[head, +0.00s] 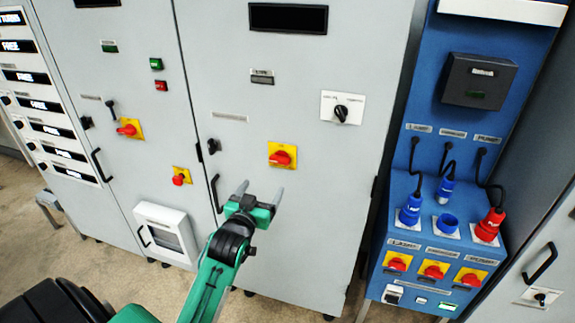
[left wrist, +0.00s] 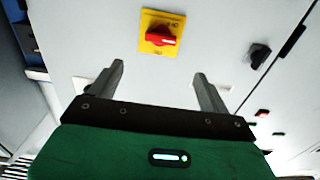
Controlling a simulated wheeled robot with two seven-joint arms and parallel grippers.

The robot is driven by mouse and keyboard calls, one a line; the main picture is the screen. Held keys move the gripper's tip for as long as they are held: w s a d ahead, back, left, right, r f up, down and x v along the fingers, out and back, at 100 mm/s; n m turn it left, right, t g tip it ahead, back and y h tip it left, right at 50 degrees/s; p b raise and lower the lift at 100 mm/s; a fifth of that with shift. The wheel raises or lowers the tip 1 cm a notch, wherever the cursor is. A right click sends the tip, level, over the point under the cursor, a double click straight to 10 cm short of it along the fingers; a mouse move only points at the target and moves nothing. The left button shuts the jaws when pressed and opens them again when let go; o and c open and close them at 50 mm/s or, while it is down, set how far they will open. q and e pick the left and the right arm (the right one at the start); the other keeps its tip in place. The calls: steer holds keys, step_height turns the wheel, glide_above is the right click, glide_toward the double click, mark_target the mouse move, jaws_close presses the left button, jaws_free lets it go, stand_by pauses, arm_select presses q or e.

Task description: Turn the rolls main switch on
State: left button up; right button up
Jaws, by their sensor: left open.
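A red rotary switch on a yellow plate (head: 282,154) is on the middle grey cabinet door. A red switch on a yellow plate also shows at the top of the left wrist view (left wrist: 160,34), ahead of and between the fingers; it appears to be the same one. Its red handle lies roughly crosswise. My left gripper (head: 259,191) is open and empty, just below the switch in the head view and apart from it; its two fingers show in the left wrist view (left wrist: 157,73). My right gripper is not in view.
Another red switch on yellow (head: 128,129) and a red emergency button (head: 179,179) are on the left door. A black knob (head: 342,113) is up right. The blue panel (head: 425,180) at right carries plugs and several red switches. Door handles (head: 217,193) stick out.

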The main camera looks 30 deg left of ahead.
mark_target(279, 161)
arm_select(q)
steer(key=p+x, duration=0.4)
steer(key=x, duration=0.8)
steer(key=shift+w+r, duration=0.1)
steer(key=shift+r, duration=0.05)
steer(key=shift+x, duration=0.85)
steer(key=c, duration=1)
